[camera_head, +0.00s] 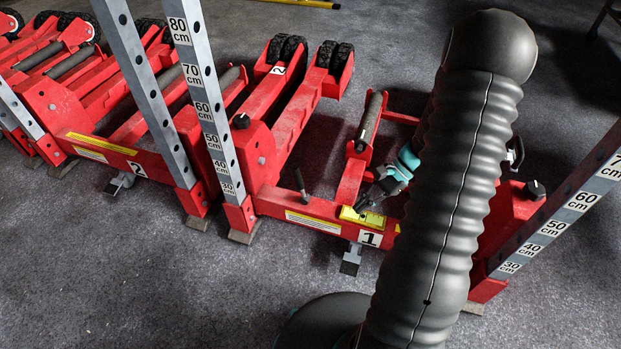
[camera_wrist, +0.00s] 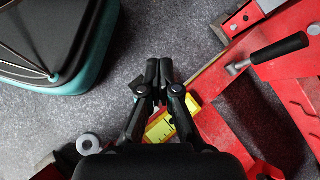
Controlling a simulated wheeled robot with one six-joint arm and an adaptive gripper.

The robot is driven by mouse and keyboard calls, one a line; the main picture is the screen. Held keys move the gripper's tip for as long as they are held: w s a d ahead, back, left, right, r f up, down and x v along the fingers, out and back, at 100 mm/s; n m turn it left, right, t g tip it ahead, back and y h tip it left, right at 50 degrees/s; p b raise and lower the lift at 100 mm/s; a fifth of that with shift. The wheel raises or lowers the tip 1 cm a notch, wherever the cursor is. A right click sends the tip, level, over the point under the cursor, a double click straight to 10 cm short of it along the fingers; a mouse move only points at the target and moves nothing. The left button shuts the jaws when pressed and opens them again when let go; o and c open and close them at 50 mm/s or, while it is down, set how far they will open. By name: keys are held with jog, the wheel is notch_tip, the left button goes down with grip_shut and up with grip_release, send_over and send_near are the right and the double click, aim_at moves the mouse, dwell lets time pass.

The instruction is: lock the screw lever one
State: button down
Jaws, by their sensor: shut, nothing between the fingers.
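The red trolley jack marked 1 (camera_head: 325,207) stands in the middle of the head view. A small lever with a dark handle (camera_head: 300,185) stands up from its front beam, left of my gripper. I take it to be the black-handled lever at upper right in the wrist view (camera_wrist: 280,48). My gripper (camera_head: 362,203) is over the beam beside the yellow label (camera_head: 373,219). In the wrist view my gripper (camera_wrist: 159,72) has its fingertips together and empty, apart from the lever. My arm hides the right part of the jack.
A metal pedal (camera_head: 350,261) sticks out below the number 1. Upright posts with height marks stand left (camera_head: 207,105) and right (camera_head: 560,215). A second red jack marked 2 (camera_head: 120,158) is at left. The grey floor (camera_head: 130,275) in front is clear.

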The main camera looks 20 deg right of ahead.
aim_at(300, 183)
jog(key=w+d+f+m+t+y, duration=0.2)
jog(key=w+f+m+t+y, duration=0.2)
jog(key=w+f+m, duration=0.35)
jog(key=w+d+r+m+t+y, duration=0.1)
jog(key=w+r+m+t, duration=0.1)
jog(key=w+r+t, duration=0.1)
jog(key=shift+w+d+r, duration=0.2)
jog(key=shift+w+r, duration=0.3)
jog(key=shift+w, duration=0.65)
jog(key=x, duration=1.4)
jog(key=shift+r, duration=0.2)
